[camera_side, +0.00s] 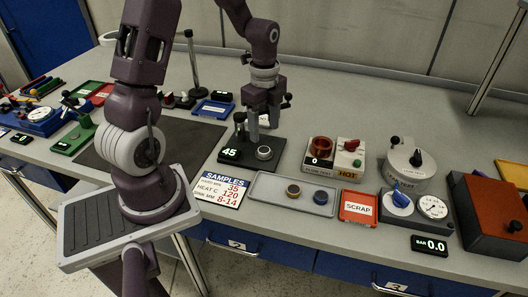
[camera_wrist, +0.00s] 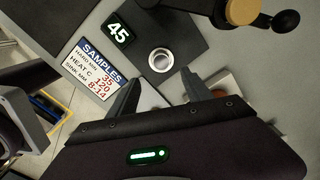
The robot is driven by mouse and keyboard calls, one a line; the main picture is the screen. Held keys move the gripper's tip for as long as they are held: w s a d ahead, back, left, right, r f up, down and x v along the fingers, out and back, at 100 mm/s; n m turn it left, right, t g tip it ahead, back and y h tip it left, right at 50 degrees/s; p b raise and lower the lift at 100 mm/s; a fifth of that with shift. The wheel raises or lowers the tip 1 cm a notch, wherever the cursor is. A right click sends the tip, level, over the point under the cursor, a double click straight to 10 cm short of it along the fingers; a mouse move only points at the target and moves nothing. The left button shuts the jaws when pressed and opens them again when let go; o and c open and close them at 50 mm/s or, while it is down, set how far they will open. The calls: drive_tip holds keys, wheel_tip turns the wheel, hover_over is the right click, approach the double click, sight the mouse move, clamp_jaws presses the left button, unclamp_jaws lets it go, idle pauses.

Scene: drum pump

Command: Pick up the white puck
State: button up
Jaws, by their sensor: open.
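A small round pale puck (camera_side: 264,152) with a grey-silver rim sits on the black base plate (camera_side: 236,160) of a device whose display reads 45. It is the lightest puck in view. In the wrist view the puck (camera_wrist: 161,60) lies just beyond the fingertips, roughly centred between them, with a bright, shiny centre. My gripper (camera_side: 264,133) points down above the plate, close to the puck, and is empty. In the wrist view my gripper (camera_wrist: 163,84) has its two fingers spread apart. Whether any finger touches the plate cannot be told.
A red SCRAP bin (camera_side: 359,208) and a heater (camera_side: 335,158) stand to the right. A SAMPLES card (camera_side: 220,190) lies left.

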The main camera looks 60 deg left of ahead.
sight(264, 150)
drive_tip(key=f, duration=0.7)
drive_tip(key=shift+w+a+f, duration=0.15)
drive_tip(key=shift+a+f, duration=0.1)
drive_tip(key=shift+a, duration=0.1)
clamp_jaws()
